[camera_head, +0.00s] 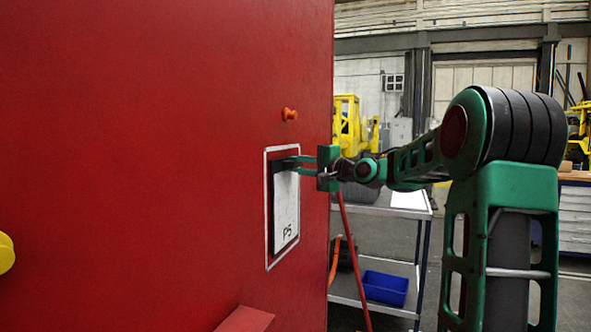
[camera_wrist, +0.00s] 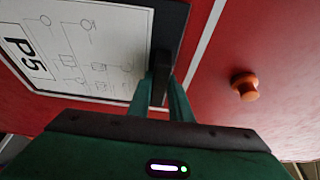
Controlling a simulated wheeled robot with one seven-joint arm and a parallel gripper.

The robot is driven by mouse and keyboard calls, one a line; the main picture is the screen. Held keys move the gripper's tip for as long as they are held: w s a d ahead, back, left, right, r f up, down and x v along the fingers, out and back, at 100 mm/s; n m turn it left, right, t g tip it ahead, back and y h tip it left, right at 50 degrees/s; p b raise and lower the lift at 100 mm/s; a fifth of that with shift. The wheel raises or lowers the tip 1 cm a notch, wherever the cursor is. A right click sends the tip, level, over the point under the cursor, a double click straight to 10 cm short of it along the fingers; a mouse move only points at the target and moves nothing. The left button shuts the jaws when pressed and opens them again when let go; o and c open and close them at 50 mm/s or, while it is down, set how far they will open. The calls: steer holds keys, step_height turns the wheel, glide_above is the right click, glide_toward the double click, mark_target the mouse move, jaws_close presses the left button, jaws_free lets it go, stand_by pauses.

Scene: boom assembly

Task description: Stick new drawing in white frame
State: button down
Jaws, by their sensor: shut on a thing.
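The drawing (camera_head: 286,212) is a white sheet marked P5 with a dark strip along its top edge. It also shows in the wrist view (camera_wrist: 80,45), where line sketches are visible on it. The white frame (camera_head: 267,238) is a thin white outline on the red wall, and the drawing appears inside it in the head view. My green gripper (camera_head: 284,163) is shut on the drawing's dark top strip; its fingers (camera_wrist: 160,92) show in the wrist view. I cannot tell whether the drawing touches the wall.
An orange knob (camera_head: 289,114) sticks out of the red wall (camera_head: 150,130) just above the frame. It shows in the wrist view too (camera_wrist: 244,86). A yellow knob (camera_head: 5,253) is at the far left. A shelf cart with a blue bin (camera_head: 385,288) stands right of the wall.

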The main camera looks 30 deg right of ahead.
steer(key=c, duration=1.5)
jaws_free()
steer(key=shift+c, duration=0.2)
steer(key=v, duration=1.1)
steer(key=s+a+f+n+g+h, duration=0.2)
steer(key=s+a+f+g, duration=0.15)
steer(key=f, duration=0.65)
steer(key=s+a+f+n+g+h, duration=0.2)
steer(key=s+f+g, duration=0.2)
steer(key=f, duration=0.5)
steer(key=s+a+f+n+g, duration=0.1)
steer(key=s+f+g, duration=0.2)
steer(key=s, duration=0.7)
steer(key=s+a+f+n+g, duration=0.1)
steer(key=s+f+n+g, duration=0.1)
steer(key=s+f, duration=0.4)
steer(key=s+a+f+n+g, duration=0.1)
steer(key=s+f+g, duration=0.4)
steer(key=s, duration=1)
steer(key=shift+s+a+h, duration=0.15)
steer(key=shift+s+h, duration=0.05)
steer(key=shift+h, duration=0.2)
